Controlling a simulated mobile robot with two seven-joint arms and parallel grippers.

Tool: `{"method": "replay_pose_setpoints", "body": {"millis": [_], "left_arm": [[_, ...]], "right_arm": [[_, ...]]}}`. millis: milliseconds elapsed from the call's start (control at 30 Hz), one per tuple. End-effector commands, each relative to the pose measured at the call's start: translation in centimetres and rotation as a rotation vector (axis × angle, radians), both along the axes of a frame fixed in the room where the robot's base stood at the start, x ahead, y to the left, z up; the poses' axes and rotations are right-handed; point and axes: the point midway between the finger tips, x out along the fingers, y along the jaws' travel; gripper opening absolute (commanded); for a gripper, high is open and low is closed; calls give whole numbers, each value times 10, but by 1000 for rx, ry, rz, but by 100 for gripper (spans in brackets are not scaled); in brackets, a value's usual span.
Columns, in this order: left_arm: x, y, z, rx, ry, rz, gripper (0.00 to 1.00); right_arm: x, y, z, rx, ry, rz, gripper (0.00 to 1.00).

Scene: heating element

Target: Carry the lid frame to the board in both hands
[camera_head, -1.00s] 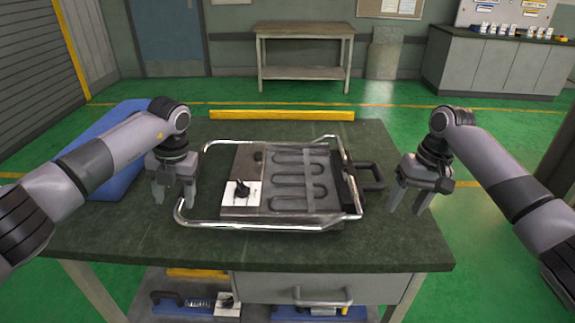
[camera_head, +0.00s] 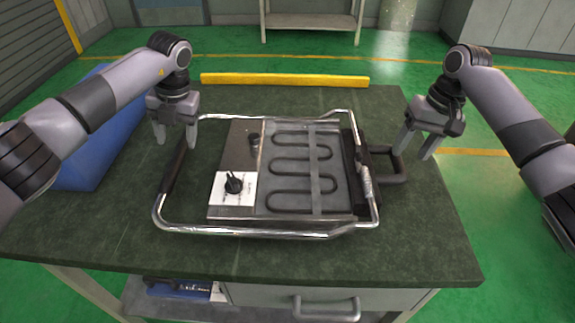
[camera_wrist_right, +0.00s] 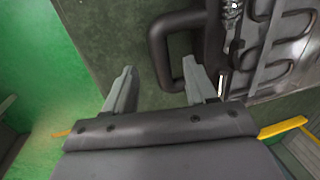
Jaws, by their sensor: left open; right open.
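My right gripper (camera_head: 414,155) is open beside the right handle. In the right wrist view, its fingers (camera_wrist_right: 158,66) appear on either side of the handle's outer bar (camera_wrist_right: 160,50), with no visible contact.
A blue panel (camera_head: 105,130) stands at the table's left edge. The dark green table top (camera_head: 300,262) is clear in front of the frame. A drawer handle (camera_head: 327,308) sticks out below the front edge.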

Motion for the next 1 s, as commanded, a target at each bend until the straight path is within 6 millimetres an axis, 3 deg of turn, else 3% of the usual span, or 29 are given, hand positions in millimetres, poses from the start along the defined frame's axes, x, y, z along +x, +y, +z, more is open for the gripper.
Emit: {"method": "replay_pose_setpoints", "body": {"millis": [167,533,967,1000], "left_arm": [[-1,2,-13,0,3,2,60],[-1,12,-62,0,3,1,60],[-1,14,-70,0,0,-1,60],[-1,14,-70,0,0,0,47]], "right_arm": [[-1,3,-13,0,3,0,56],[-1,13,-62,0,2,-1,56],[-1,14,-70,0,0,1,56],[-1,14,-70,0,0,0,43]]}}
